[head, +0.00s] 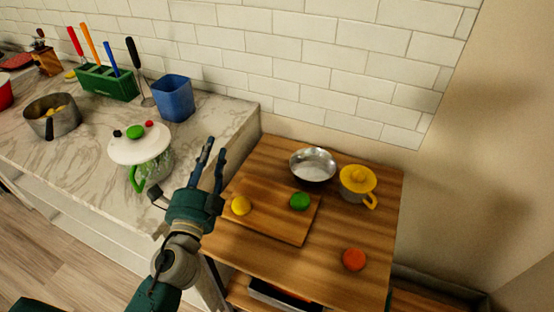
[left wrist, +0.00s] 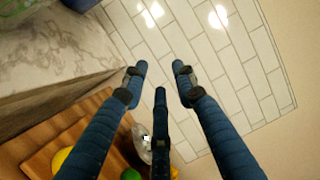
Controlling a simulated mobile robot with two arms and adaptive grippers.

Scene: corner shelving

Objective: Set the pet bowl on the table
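The pet bowl appears to be the shiny metal bowl (head: 313,164), which stands upright at the back of the wooden table (head: 335,225). In the left wrist view the bowl (left wrist: 138,136) shows partly, with a finger covering much of it. My left gripper (head: 216,148) is above the gap between the marble counter and the wooden table, left of the bowl and apart from it. Its fingers are spread and nothing is between them. My right gripper is not in view.
On the table are a cutting board (head: 262,222) with yellow and green round items, a yellow-lidded mug (head: 357,182) right of the bowl, and an orange item (head: 354,259). The marble counter (head: 90,135) holds a white-lidded pot (head: 140,147) and blue container (head: 171,98). A tiled wall stands behind.

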